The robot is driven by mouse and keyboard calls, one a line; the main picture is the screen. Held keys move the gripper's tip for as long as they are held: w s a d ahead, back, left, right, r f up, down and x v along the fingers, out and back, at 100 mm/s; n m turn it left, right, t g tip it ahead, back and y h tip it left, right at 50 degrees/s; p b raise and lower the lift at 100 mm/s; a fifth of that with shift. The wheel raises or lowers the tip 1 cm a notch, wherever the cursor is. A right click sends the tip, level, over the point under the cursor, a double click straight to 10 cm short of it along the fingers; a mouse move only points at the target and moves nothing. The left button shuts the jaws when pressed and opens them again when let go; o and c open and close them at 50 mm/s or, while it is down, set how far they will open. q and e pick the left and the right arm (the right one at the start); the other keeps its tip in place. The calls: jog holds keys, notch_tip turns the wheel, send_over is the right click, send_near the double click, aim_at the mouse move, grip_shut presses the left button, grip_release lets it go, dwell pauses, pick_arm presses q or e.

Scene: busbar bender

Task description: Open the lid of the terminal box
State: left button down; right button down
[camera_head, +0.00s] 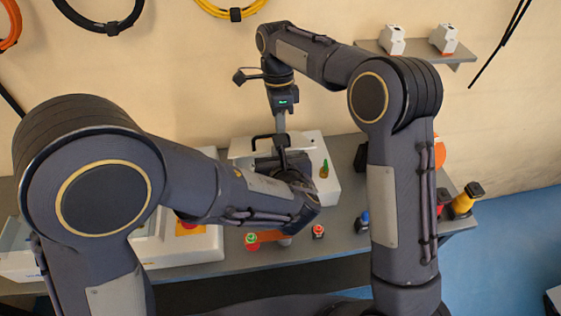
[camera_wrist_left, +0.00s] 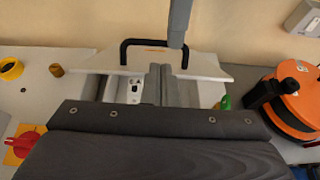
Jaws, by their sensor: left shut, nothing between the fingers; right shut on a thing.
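The white terminal box (camera_head: 329,182) stands on the bench against the wall. Its white lid (camera_wrist_left: 108,62) is raised at a tilt in the left wrist view, with a socket (camera_wrist_left: 135,92) showing beneath its near edge. My right gripper (camera_head: 281,128) reaches down from above and is shut on the lid's black handle (camera_wrist_left: 127,50), at the handle's right part. My left gripper (camera_wrist_left: 160,70) is shut and empty, with its fingers just in front of the lid's near edge. I cannot tell whether they touch it. In the head view my left arm hides much of the box front.
A red knob on a yellow plate (camera_wrist_left: 22,145) sits left of the box. An orange round reel (camera_wrist_left: 298,95) stands close on the right. Small push buttons (camera_head: 318,231) lie along the bench front. A wall shelf (camera_head: 418,53) holds two white devices.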

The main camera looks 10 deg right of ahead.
jog(key=shift+w+d+f, duration=0.25)
jog(key=shift+w+f, duration=0.2)
pick_arm(q)
jog(key=x, duration=0.3)
jog(key=shift+w+f, duration=0.2)
jog(key=shift+w+r, duration=0.5)
jog(key=shift+r, duration=0.15)
pick_arm(e)
jog(key=c, duration=2)
grip_release()
pick_arm(q)
jog(key=shift+w+a, duration=0.1)
jog(key=shift+w, duration=0.1)
pick_arm(e)
jog(key=shift+o, duration=1.3)
jog(key=shift+w+a+f, duration=0.1)
jog(key=shift+w, duration=0.05)
pick_arm(q)
jog(key=shift+a, duration=0.1)
pick_arm(e)
jog(key=shift+o, duration=1.1)
pick_arm(q)
jog(key=shift+w+f, duration=0.2)
pick_arm(e)
jog(key=shift+w+a, duration=0.1)
